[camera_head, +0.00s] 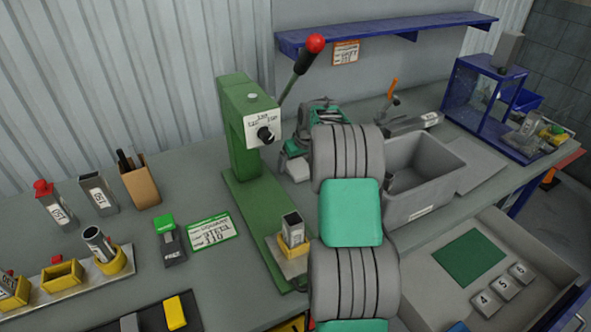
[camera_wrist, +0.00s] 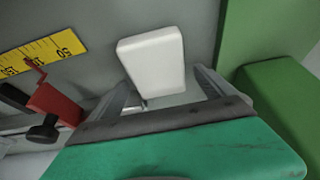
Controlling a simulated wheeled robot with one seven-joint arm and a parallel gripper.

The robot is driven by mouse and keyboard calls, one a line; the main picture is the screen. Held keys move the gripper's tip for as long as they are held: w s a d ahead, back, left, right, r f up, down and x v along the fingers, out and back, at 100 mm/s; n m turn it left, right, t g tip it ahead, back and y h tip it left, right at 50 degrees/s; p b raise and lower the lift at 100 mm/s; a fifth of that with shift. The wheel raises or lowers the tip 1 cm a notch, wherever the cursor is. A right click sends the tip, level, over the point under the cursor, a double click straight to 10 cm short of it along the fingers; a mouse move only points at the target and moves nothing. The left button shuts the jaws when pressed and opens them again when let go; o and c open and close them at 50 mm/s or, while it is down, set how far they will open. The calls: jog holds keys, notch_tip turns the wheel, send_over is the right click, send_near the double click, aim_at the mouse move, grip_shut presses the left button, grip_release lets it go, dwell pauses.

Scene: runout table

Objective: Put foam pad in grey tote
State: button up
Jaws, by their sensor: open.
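A white rounded block (camera_wrist: 153,60), which looks like the foam pad, lies on the grey surface in the wrist view. My gripper (camera_wrist: 160,82) is open, its two fingers pointing toward the block, with their tips to either side of its near end. I cannot tell whether they touch it. I cannot make out the block in the head view, where my arm covers the middle of the table. The grey tote (camera_head: 445,182) stands open on the table right of my arm. Part of its inside shows a grey item, and my arm hides its left side.
A green press (camera_head: 240,135) with a red-knobbed lever stands left of my arm; green metal (camera_wrist: 285,95) flanks the gripper at right. A red clamp (camera_wrist: 55,103) and yellow ruler (camera_wrist: 45,55) lie left. An open drawer (camera_head: 425,290) is at front right.

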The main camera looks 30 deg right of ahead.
jog(key=shift+f+b, duration=0.3)
jog(key=shift+f, duration=0.05)
dwell(0.4)
jog(key=c, duration=1.5)
